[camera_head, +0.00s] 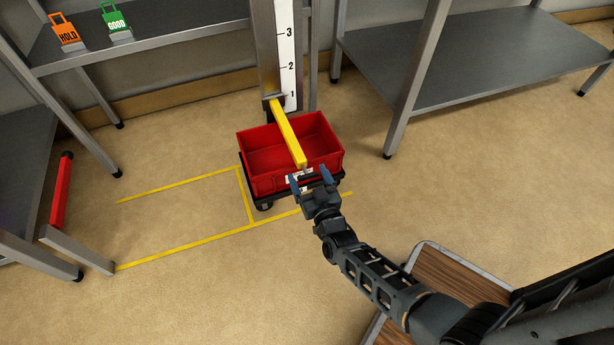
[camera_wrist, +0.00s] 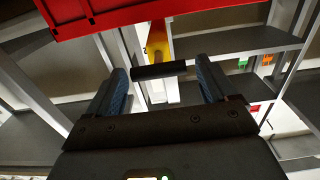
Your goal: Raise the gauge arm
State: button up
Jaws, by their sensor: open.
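The gauge arm (camera_head: 288,132) is a yellow bar that juts from an upright post with a white numbered scale (camera_head: 286,50). It sits low, near the 1 mark, and reaches over a red crate (camera_head: 265,181). My gripper (camera_head: 310,179) is open at the arm's near end. In the wrist view, a black bar (camera_wrist: 160,71) lies crosswise between the spread fingers of my gripper (camera_wrist: 163,82), with the yellow arm (camera_wrist: 157,42) behind it. I cannot tell whether the fingers touch the bar.
The crate stands on a black wheeled dolly (camera_head: 264,203) beside yellow floor lines (camera_head: 190,247). Orange HOLD (camera_head: 66,32) and green GOOD (camera_head: 115,22) tags stand on the left shelf. A red-handled bar (camera_head: 61,192) is at far left. Grey shelving (camera_head: 490,65) stands right.

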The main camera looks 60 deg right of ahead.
jog(key=shift+w+d, duration=0.35)
jog(key=shift+w, duration=0.2)
jog(key=c, duration=1.4)
notch_tip(320, 180, up, 30)
jog(key=p, duration=2.6)
jog(key=shift+r, duration=0.1)
jog(key=shift+c, duration=0.2)
jog(key=o, duration=1.4)
jog(key=shift+o, duration=0.2)
jog(key=v, duration=0.8)
